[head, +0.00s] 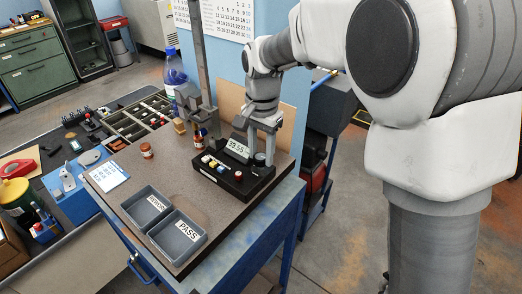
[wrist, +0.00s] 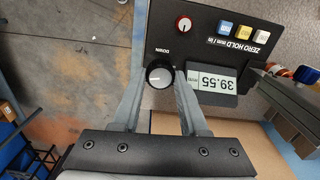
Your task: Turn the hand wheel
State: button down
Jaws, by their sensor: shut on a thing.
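The gauge display (wrist: 211,83) reads 39.55. In the head view, my gripper (head: 262,150) reaches down to the right part of the gauge base (head: 228,180); the fingers largely hide the wheel there.
A tall grey post (head: 200,60) stands behind. Two grey bins (head: 168,212), small bottles and a white sheet (head: 108,175) lie on the bench left of the gauge.

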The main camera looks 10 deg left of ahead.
jog(key=shift+m, duration=2)
jog(key=shift+c, duration=2.2)
grip_release()
